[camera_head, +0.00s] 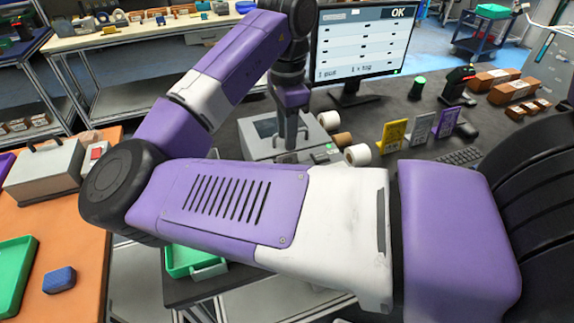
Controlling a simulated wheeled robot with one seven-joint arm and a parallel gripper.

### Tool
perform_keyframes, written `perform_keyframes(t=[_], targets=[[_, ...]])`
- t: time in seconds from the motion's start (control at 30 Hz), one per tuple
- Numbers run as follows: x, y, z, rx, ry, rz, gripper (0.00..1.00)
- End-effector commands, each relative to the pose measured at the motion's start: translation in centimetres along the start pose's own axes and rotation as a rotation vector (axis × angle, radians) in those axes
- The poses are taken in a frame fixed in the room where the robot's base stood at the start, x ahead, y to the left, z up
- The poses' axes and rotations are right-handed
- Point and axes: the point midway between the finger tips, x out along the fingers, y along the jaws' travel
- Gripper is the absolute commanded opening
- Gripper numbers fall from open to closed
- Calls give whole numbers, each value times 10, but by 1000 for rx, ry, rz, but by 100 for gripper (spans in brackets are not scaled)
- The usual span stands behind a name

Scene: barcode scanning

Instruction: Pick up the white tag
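A white, greyish tag (420,129) stands upright on the dark table, between a yellow tag (393,136) and a purple tag (447,122). My gripper (291,144) points down over a grey boxy device (262,137), well to the left of the tags. The gripper is small here and I cannot tell whether its fingers are open or shut. My purple and white arm crosses the front and hides part of the table.
Label rolls (357,155) stand between the device and the tags. A monitor (363,45) reading OK is behind. A scanner on a stand (458,87), a keyboard (458,156) and brown boxes (511,91) are to the right. A green tray (190,262) is in front.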

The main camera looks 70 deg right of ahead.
Motion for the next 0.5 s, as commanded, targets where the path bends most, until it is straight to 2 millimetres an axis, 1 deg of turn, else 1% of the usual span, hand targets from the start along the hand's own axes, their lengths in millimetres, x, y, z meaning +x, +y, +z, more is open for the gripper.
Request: perform_keyframes(t=[0.17, 0.4, 0.5], targets=[[17, 0, 0, -2, 3, 1, 29], [51, -2, 0, -2, 3, 0, 29], [58, -2, -1, -1, 3, -2, 29]])
